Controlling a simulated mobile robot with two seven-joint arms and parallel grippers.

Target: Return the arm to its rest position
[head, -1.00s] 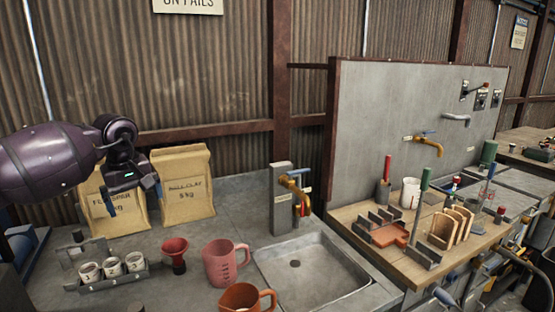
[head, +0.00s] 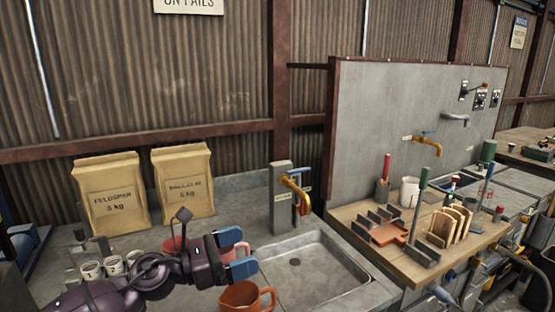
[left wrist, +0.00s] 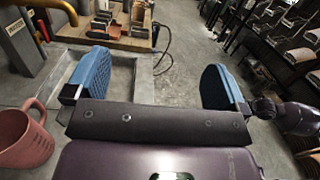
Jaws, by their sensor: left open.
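My left arm comes in low from the left in the head view. Its gripper (head: 240,263) is over the counter, in front of the pink jug (head: 232,240) in the picture and left of the sink. In the left wrist view the two blue finger pads of the left gripper (left wrist: 157,82) stand wide apart, with nothing between them but the sink and floor beyond. The pink jug also shows at the left of that view (left wrist: 22,138). My right gripper is not identifiable in these views.
An orange jug (head: 246,297) stands close to my left gripper. The sink (head: 310,268) and brass tap (head: 296,190) are to its right. Several small cups (head: 112,265) and two paper bags (head: 112,196) stand left and behind. A wooden board (head: 405,258) holds tools.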

